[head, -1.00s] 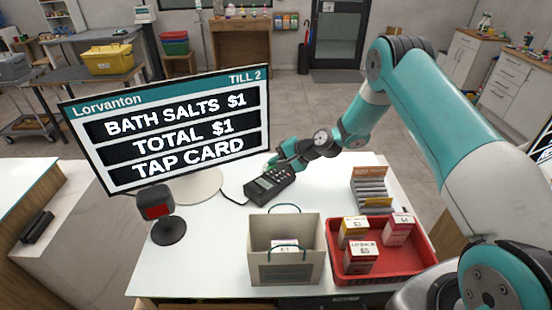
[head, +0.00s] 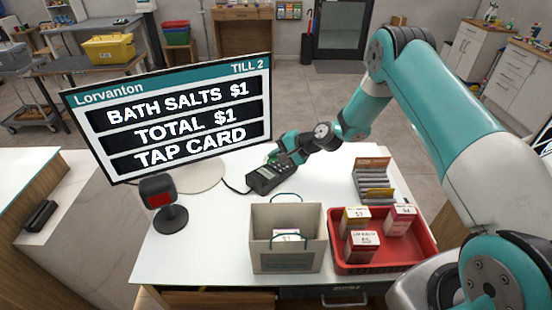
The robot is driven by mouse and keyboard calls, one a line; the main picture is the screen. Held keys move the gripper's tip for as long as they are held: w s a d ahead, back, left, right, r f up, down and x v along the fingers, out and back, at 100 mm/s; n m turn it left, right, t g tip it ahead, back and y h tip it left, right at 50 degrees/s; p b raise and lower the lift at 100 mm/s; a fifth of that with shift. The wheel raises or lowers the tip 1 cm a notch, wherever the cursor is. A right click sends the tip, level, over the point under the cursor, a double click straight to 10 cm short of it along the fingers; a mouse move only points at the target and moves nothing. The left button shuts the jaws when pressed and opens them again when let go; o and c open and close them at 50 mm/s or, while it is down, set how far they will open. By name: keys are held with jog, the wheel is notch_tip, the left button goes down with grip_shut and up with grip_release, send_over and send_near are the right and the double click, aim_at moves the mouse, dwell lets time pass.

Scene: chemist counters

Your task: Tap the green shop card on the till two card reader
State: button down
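The black card reader (head: 268,178) lies on the white counter, just right of the till screen's stand, with a cable running to its left. My gripper (head: 276,157) is at the reader's far end, over or against its top edge; I cannot tell whether it touches. A small bit of green shows at the fingertips, which may be the green shop card, but it is too small to be sure. Whether the fingers are shut is hidden at this size. The till screen (head: 175,118) reads "TILL 2", "BATH SALTS $1", "TOTAL $1", "TAP CARD".
A paper bag (head: 287,257) with a boxed item inside stands in front of the reader. A red tray (head: 413,261) with several boxes is at its right, and a card rack (head: 373,184) stands behind the tray. A scanner (head: 161,200) stands at left.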

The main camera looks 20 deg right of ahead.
notch_tip(320, 180, up, 9)
jog(key=p, duration=0.4)
jog(key=shift+r, duration=0.1)
